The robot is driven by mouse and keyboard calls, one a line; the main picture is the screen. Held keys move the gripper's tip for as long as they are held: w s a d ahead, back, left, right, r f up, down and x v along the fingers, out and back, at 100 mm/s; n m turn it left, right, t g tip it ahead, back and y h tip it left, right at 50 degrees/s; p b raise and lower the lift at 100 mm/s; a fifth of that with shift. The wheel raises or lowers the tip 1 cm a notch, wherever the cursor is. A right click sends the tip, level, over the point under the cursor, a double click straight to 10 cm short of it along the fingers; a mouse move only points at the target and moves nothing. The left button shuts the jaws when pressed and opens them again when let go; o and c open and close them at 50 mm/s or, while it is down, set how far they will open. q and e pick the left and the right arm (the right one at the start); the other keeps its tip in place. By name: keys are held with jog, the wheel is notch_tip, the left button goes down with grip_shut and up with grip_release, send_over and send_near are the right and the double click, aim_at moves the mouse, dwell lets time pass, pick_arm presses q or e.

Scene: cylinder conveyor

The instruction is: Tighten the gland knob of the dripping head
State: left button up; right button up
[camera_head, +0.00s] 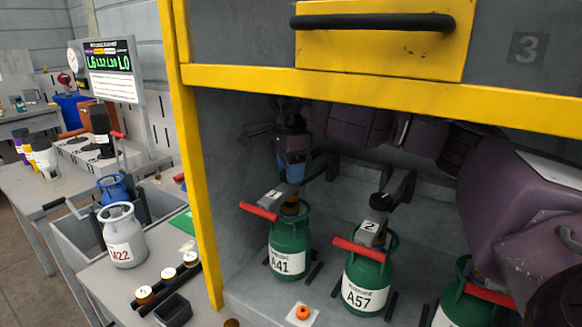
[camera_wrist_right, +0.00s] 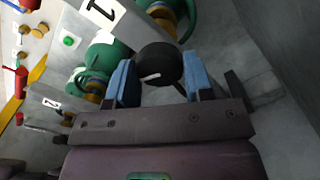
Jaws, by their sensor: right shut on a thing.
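My right gripper (camera_head: 293,170) reaches in under the yellow beam, behind and above filling head 1 (camera_head: 279,196). In the right wrist view its two blue fingers (camera_wrist_right: 160,82) are shut on a round black knob (camera_wrist_right: 159,62), one finger on each side. The white plate marked 1 (camera_wrist_right: 106,10) is just beyond the knob. Head 1 sits over green cylinder A41 (camera_head: 288,251). Head 2 (camera_head: 370,228), with its black knob (camera_head: 381,203), sits over green cylinder A57 (camera_head: 368,283). I cannot make out drops at either head. My left gripper is not in view.
A yellow post (camera_head: 196,150) and beam (camera_head: 400,88) frame the bay. Another green cylinder (camera_head: 455,310) is partly hidden at right. An orange object (camera_head: 303,312) lies on a white card in front.

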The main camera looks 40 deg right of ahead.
jog(key=shift+m, duration=0.3)
jog(key=o, duration=0.9)
jog(key=shift+o, duration=0.2)
jog(key=shift+r, duration=3.8)
